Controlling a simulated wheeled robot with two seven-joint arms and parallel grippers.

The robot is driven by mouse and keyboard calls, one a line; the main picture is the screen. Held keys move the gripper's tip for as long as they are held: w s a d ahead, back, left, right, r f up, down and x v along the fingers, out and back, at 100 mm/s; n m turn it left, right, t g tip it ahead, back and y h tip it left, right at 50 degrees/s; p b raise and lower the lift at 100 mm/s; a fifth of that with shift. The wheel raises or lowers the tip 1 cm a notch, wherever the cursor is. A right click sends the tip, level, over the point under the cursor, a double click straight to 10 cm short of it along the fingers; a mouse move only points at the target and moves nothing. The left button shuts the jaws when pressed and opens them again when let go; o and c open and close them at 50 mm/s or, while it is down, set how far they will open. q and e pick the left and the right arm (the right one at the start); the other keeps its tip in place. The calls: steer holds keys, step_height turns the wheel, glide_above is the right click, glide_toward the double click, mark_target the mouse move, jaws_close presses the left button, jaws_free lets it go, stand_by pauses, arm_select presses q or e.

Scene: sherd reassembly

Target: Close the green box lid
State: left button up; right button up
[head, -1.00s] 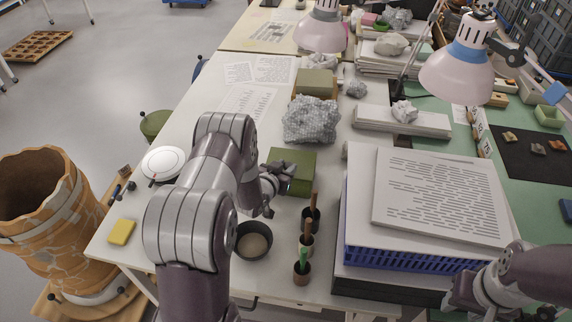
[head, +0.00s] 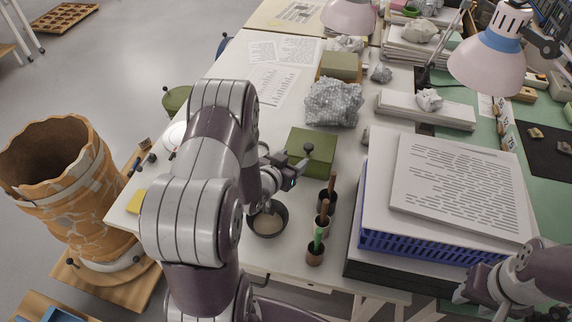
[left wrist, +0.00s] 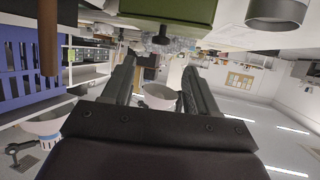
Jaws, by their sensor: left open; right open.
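The green box (head: 312,146) sits on the white table beyond my left gripper. A dark round knob (head: 308,148) shows against it. The wrist view is upside down, with the box (left wrist: 175,8) at its top edge and the knob (left wrist: 162,36) beyond the gap between my fingers. I cannot tell whether the lid is fully shut. My left gripper (head: 296,169) is open at the box's near side; its two dark fingers (left wrist: 158,80) hold nothing. I cannot tell whether it touches the box. My right gripper (head: 466,292) is open at the lower right, away from the box.
A dark bowl (head: 267,221) and several brush pots (head: 315,255) stand in front of the box. A blue crate (head: 420,245) with papers on top is to the right. A grey crumpled lump (head: 333,102) and another green box (head: 340,66) lie behind.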

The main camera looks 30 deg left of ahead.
arm_select(q)
steer(key=v, duration=0.4)
steer(key=shift+s, duration=0.15)
